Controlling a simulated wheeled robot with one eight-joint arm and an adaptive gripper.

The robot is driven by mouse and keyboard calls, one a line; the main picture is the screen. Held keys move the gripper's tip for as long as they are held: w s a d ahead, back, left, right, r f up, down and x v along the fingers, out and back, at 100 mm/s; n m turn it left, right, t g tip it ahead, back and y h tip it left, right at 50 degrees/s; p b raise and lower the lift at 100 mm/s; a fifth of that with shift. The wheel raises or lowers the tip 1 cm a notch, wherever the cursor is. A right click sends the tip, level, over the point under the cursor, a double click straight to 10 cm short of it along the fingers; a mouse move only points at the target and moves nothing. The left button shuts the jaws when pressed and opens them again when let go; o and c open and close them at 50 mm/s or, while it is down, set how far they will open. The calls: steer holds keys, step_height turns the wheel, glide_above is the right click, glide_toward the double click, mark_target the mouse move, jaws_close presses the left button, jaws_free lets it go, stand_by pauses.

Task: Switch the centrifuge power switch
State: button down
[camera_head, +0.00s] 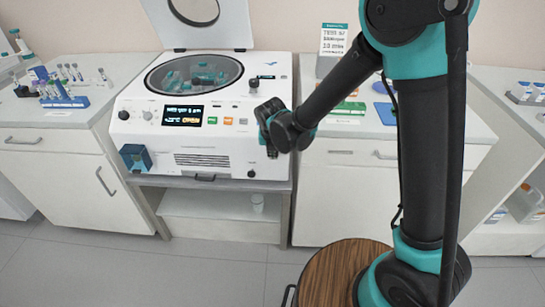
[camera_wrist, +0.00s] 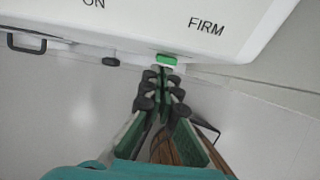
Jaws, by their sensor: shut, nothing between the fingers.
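The white centrifuge (camera_head: 225,165) stands on a low table with its lid (camera_head: 197,22) raised. In the wrist view its white front panel (camera_wrist: 150,30) fills the top and bears the words "ON" and "FIRM". A small green switch (camera_wrist: 166,59) sits at the panel's lower edge. My gripper (camera_wrist: 160,72) is shut and empty, its fingertips right at the green switch. I cannot tell whether they touch it. In the head view my gripper (camera_head: 272,152) is at the centrifuge's front right corner, and I cannot make out the switch there.
A lit display (camera_head: 182,115) and several knobs and buttons are on the centrifuge front. A blue block-like part (camera_head: 135,157) is at its front left. A tube rack (camera_head: 65,98) stands on the left counter. A small sign (camera_head: 333,40) stands on the right counter.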

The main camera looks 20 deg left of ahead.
steer(key=shift+w, duration=0.1)
steer(key=shift+w+a+r, duration=0.1)
steer(key=shift+w, duration=0.15)
stand_by(0.3)
steer(key=shift+r, duration=0.8)
steer(key=shift+s, duration=0.1)
